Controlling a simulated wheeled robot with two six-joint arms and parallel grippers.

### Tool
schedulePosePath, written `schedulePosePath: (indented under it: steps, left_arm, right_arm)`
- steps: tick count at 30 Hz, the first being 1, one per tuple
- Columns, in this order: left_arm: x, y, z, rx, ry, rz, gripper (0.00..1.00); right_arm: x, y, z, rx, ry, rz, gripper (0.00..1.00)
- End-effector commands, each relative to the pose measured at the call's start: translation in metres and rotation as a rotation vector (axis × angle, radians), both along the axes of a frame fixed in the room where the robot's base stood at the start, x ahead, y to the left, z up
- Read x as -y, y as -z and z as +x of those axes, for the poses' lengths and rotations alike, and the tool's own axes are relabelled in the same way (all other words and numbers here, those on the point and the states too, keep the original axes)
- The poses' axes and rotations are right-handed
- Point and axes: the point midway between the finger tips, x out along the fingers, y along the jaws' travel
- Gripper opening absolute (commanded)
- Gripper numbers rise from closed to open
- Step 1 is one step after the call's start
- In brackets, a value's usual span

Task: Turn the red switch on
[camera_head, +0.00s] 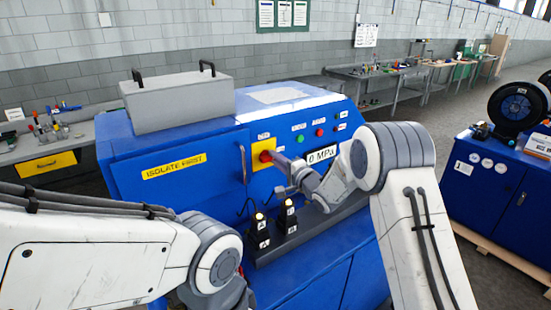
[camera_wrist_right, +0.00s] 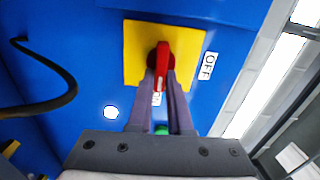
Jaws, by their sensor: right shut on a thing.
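The red switch (camera_head: 265,156) sits on a yellow plate (camera_head: 262,145) on the front of the blue machine. In the right wrist view the red switch handle (camera_wrist_right: 162,60) lies between the two dark fingers of my right gripper (camera_wrist_right: 162,82), which is shut on it. The handle points down the picture, towards a white label (camera_wrist_right: 156,98) partly hidden between the fingers. An OFF label (camera_wrist_right: 208,65) is at the plate's right. In the head view my right gripper (camera_head: 278,160) reaches the switch from the right. My left arm shows at lower left; its fingertips are out of view.
A 0 MPa display (camera_head: 321,155) and several small lamps or buttons (camera_head: 319,132) are right of the switch. Two black units with lit tops (camera_head: 289,215) stand on the ledge below. A grey box (camera_head: 178,102) lies on the machine. A black cable (camera_wrist_right: 60,80) hangs nearby.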

Motion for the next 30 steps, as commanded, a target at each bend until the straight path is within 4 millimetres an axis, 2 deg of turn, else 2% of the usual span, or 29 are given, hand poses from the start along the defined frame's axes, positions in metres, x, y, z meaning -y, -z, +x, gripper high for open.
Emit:
schedulePosePath:
  steps: [19, 20, 21, 22, 30]
  left_arm:
    - [0.0001, -0.0009, 0.0000, 0.000, 0.000, 0.000, 0.00]
    - [0.0000, -0.0009, -0.0001, 0.000, 0.000, 0.000, 0.00]
    - [0.0000, -0.0009, -0.0001, 0.000, 0.000, 0.000, 0.00]
    - [0.0000, -0.0009, -0.0001, 0.000, 0.000, 0.000, 0.00]
    - [0.0000, -0.0008, -0.0001, 0.000, 0.000, 0.000, 0.00]
  right_arm:
    - [0.0014, 0.0017, 0.0003, -0.032, 0.004, 0.045, 0.00]
    - [0.0014, 0.0017, 0.0003, -0.032, 0.004, 0.045, 0.21]
    - [0.0013, 0.0017, 0.0003, -0.032, 0.004, 0.045, 0.37]
    - [0.0013, 0.0017, 0.0003, -0.032, 0.003, 0.044, 0.47]
    - [-0.0001, 0.0012, 0.0001, -0.030, 0.001, 0.043, 0.47]
